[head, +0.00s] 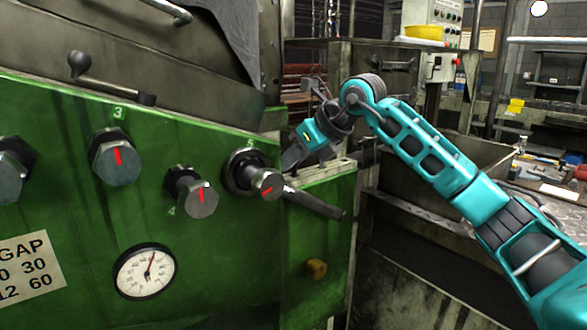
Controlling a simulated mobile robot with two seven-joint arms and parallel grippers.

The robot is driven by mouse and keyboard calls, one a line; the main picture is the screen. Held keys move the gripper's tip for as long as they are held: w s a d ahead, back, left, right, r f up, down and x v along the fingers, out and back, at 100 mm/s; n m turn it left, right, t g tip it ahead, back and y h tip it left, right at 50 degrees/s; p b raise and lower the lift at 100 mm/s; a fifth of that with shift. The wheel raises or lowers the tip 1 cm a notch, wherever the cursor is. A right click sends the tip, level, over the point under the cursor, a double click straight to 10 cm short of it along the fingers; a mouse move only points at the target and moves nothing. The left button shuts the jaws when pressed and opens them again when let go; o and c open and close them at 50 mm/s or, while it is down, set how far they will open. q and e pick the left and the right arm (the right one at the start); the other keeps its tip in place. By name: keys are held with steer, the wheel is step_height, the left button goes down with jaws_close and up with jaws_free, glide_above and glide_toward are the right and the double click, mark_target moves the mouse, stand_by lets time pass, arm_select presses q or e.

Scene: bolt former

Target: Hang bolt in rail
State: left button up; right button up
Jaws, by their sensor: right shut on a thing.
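My right gripper (293,158) is at the upper middle, with its arm reaching in from the right. Its dark fingers point down and left, just above and right of the number 5 fitting on the green panel. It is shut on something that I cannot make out. No loose bolt shows clearly. A pale, slotted metal strip (332,172), possibly the rail, runs along the top edge of the green housing's right part, just below and right of the gripper. Whether they touch cannot be told. My left gripper is out of view.
The green panel (80,215) carries large hex-headed fittings: number 3 (117,163), number 4 (199,198) and number 5 (266,185). A dark lever (318,203) sticks out right of number 5. A round gauge (146,271) sits below. A metal trough (430,220) lies right.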

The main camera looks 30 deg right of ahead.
steer(key=shift+r+p, duration=0.35)
steer(key=shift+r, duration=0.2)
steer(key=shift+r+p, duration=1)
steer(key=shift+r, duration=0.05)
steer(key=shift+r+p, duration=1.85)
steer(key=shift+r, duration=0.2)
steer(key=shift+s, duration=0.1)
